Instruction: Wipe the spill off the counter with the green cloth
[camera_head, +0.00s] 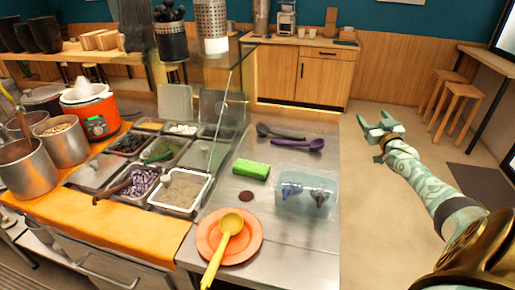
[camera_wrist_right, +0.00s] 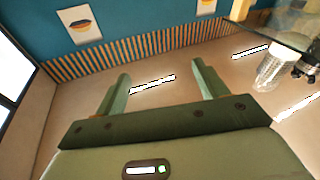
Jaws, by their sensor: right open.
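The green cloth (camera_head: 251,169), a thick folded block, lies on the steel counter (camera_head: 260,274) in the head view. A small dark reddish-brown spill (camera_head: 246,196) is on the counter just in front of the cloth, apart from it. My right gripper (camera_head: 375,124) is open and empty, out over the floor to the right of the counter, well away from the cloth. In the right wrist view its two fingers (camera_wrist_right: 158,82) stand wide apart with nothing between them. My left gripper is not in view.
An orange plate (camera_head: 207,236) with a yellow ladle (camera_head: 230,224) stands in front of the spill. A clear bluish container (camera_head: 306,204) is right of it. Purple (camera_head: 312,144) and black (camera_head: 279,133) spoons lie behind. Topping trays (camera_head: 182,192) are left. Floor right of the counter is open.

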